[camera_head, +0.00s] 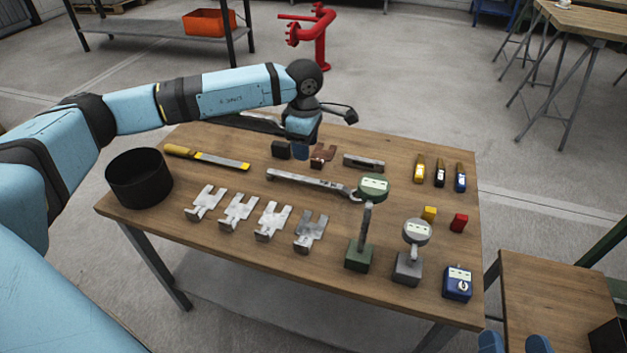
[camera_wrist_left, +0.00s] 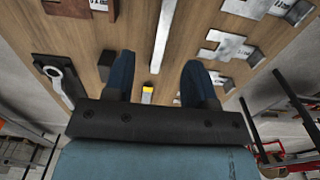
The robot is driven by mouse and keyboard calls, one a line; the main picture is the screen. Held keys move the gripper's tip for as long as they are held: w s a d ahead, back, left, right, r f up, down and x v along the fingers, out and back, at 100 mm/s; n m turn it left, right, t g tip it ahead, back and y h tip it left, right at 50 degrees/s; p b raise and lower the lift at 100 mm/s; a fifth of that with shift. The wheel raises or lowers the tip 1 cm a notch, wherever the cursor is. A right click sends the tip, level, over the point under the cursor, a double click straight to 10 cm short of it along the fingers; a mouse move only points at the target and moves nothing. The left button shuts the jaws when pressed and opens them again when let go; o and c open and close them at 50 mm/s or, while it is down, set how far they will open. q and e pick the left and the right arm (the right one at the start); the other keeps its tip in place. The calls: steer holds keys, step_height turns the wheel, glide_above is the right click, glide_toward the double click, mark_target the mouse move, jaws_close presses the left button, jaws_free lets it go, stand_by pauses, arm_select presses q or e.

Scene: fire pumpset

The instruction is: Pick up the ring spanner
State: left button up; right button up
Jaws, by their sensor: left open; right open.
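A metal tool with a ring end (camera_wrist_left: 62,78), which looks like the ring spanner, lies on a dark tray (camera_wrist_left: 42,64) at the table's far edge in the left wrist view. In the head view my arm covers most of that tray (camera_head: 243,121). A long grey spanner (camera_head: 310,183) lies across the table's middle; its shank (camera_wrist_left: 165,32) shows in the left wrist view. My left gripper (camera_head: 300,151) is open and empty above the table's far half, its fingers (camera_wrist_left: 158,66) astride that shank's line. My right gripper (camera_head: 514,344) is open at the bottom right edge, away from both tools.
A dark block (camera_head: 281,150) and a brown block (camera_head: 322,157) stand near the left gripper. A yellow-handled file (camera_head: 220,161), a black bin (camera_head: 139,178), several metal brackets (camera_head: 239,210), a green gauge stand (camera_head: 360,254) and a grey gauge stand (camera_head: 408,266) occupy the wooden table (camera_head: 400,205).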

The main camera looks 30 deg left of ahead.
arm_select(q)
steer(key=b, duration=0.1)
glide_above(305, 178)
steer(key=f, duration=0.5)
steer(key=shift+w, duration=0.2)
steer(key=f, duration=0.1)
steer(key=f+b, duration=0.1)
steer(key=f, duration=0.1)
steer(key=f+b, duration=0.1)
steer(key=f, duration=0.1)
steer(key=shift+s, duration=0.25)
steer(key=shift+r, duration=0.15)
jaws_close()
arm_select(e)
steer(key=shift+a+y, duration=0.5)
